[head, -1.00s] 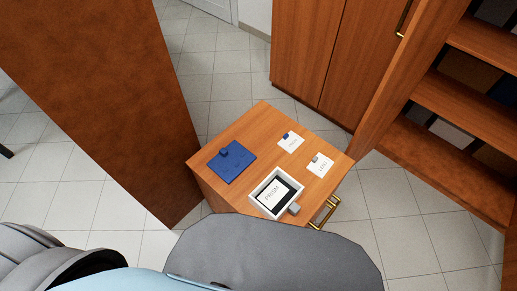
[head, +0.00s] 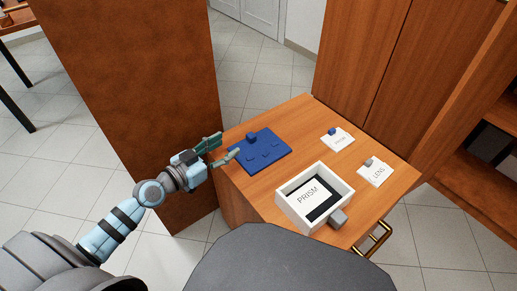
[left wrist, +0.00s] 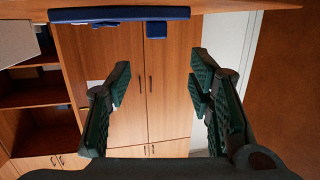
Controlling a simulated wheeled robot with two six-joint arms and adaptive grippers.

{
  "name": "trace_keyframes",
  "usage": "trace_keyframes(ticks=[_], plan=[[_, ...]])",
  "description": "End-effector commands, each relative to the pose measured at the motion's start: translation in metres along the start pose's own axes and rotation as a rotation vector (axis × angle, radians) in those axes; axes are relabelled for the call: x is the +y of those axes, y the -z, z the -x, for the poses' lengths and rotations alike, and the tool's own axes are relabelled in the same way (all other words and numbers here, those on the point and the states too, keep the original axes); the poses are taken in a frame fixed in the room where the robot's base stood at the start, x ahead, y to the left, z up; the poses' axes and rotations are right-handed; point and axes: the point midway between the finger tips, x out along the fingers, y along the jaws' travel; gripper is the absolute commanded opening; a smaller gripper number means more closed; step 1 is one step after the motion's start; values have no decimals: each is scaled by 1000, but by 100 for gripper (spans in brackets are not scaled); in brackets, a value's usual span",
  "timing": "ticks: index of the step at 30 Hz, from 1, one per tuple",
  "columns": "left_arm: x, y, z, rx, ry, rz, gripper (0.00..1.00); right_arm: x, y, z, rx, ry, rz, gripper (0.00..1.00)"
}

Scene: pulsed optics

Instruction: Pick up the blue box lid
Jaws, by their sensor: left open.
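The blue box lid (head: 261,153) lies flat on the left part of the wooden cabinet top, with a small blue knob on its far edge. My left gripper (head: 224,149) is open and empty just left of the lid, at the cabinet's left edge. In the left wrist view the blue lid (left wrist: 118,15) shows edge-on at the top, beyond and above the open fingers (left wrist: 160,80). I cannot tell whether a finger touches the lid. My right gripper is in no view.
A white open box (head: 339,181) with a card reading PRISM stands at the front of the cabinet top (head: 300,122). A brown panel (head: 140,100) stands close on the left.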

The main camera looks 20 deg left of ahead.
Motion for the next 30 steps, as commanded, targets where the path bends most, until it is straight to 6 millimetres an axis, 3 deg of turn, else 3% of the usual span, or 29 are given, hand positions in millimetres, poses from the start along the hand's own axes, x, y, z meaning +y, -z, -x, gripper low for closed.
trace_keyframes(ticks=[13,21,30], plan=[[4,-12,-72,2,0,3,48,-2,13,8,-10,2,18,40],[4,-12,-81,-3,-1,0,48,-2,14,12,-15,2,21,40],[4,-12,-81,-3,-1,0,1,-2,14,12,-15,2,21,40]])
